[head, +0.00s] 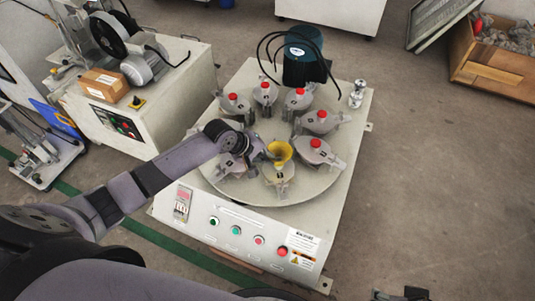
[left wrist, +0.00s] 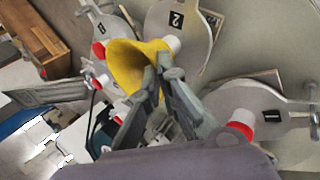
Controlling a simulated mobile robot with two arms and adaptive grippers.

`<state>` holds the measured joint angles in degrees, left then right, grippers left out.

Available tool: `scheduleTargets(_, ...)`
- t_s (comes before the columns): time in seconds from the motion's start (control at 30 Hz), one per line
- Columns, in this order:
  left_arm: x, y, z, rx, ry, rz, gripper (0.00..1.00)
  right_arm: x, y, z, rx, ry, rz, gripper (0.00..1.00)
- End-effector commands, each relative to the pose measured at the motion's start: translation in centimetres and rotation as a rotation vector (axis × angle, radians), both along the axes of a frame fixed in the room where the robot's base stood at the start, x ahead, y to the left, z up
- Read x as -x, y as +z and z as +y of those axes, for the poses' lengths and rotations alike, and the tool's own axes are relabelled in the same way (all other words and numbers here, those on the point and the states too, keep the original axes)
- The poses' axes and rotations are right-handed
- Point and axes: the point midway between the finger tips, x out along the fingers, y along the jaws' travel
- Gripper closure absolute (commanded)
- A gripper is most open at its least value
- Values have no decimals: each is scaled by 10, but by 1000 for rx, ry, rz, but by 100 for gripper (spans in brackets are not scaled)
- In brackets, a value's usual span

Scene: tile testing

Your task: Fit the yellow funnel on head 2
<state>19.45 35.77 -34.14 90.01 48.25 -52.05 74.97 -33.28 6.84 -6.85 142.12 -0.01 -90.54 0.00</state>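The yellow funnel (head: 281,152) is above head 2 (head: 279,174) on the near side of the round table. In the left wrist view, the funnel (left wrist: 128,62) has its wide mouth toward the left and its narrow end against the white neck of head 2 (left wrist: 178,22), whose plate bears a black "2". Whether it is fully seated on the neck is hard to tell. My left gripper (head: 269,152) has its fingers (left wrist: 158,70) close together on the funnel's side. My right gripper (head: 399,295) shows only its fingertips, apart and empty, at the bottom edge.
Several other heads with red caps (head: 316,143) stand around the round table (head: 300,190), close on both sides of head 2. A dark green motor with black cables (head: 303,55) stands behind. Buttons (head: 236,230) line the machine's front. Open floor lies to the right.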

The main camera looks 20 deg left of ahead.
Motion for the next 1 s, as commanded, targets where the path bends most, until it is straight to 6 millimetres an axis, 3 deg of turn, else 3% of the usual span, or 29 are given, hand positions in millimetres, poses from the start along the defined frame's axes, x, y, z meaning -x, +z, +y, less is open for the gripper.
scheduleTargets(1.0,0,-9,0,0,0,0,100,0,6,0,0,1,0,50)
